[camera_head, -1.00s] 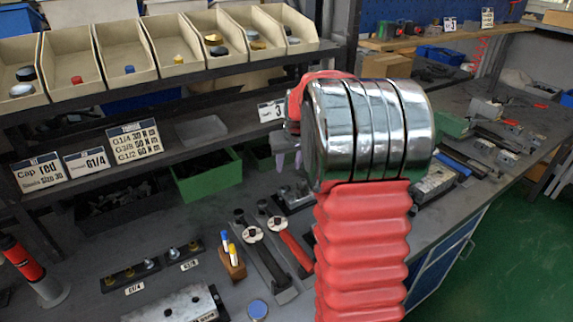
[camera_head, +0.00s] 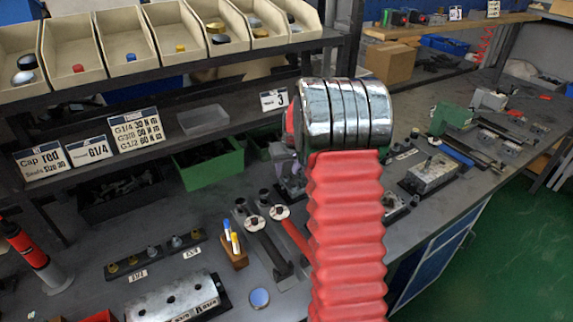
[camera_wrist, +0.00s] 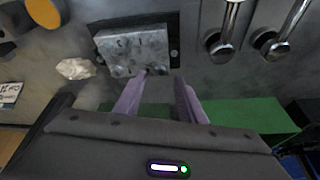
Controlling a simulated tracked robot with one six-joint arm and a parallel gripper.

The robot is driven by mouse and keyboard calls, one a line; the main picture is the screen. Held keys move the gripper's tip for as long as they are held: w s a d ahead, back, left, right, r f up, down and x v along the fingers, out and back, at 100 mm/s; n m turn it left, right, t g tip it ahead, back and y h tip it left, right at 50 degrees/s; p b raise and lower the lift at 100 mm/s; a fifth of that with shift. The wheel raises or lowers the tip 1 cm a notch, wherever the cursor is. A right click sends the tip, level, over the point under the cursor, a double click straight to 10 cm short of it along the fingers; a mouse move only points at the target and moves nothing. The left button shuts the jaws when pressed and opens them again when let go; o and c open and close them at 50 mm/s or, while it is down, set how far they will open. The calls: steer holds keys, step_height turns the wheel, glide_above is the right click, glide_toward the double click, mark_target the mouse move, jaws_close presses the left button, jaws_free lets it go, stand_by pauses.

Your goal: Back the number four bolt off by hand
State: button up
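A grey metal valve block (camera_wrist: 133,50) with faint stamped marks lies at the upper middle of the wrist view. The number four bolt cannot be made out; a small dark spot shows at the block's near edge, by the left fingertip. My gripper (camera_wrist: 161,80) shows two purple fingers, apart, with nothing seen held between them. They point at the block's near edge; I cannot tell whether they touch it. In the head view the gripper is mostly hidden behind my arm with its red sleeve. Other metal blocks stand on the bench, front left (camera_head: 172,300) and right (camera_head: 432,174).
Two metal-handled tools (camera_wrist: 228,30) lie right of the block, and a pale lump (camera_wrist: 75,69) lies left. A green bin (camera_head: 208,163), a pen holder (camera_head: 234,252) and a row of fittings (camera_head: 155,257) stand on the bench. Shelf bins (camera_head: 130,45) hang above.

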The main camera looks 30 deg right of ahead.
mark_target(286, 178)
steer(key=shift+x, duration=1.55)
steer(key=shift+c, duration=0.3)
jaws_close()
steer(key=shift+s+d+f+n+y, duration=0.1)
steer(key=shift+n+y, duration=0.3)
steer(key=shift+n, duration=0.6)
steer(key=shift+s+d+f+n+y, duration=0.1)
steer(key=shift+n+y, duration=0.3)
steer(key=shift+n, duration=0.6)
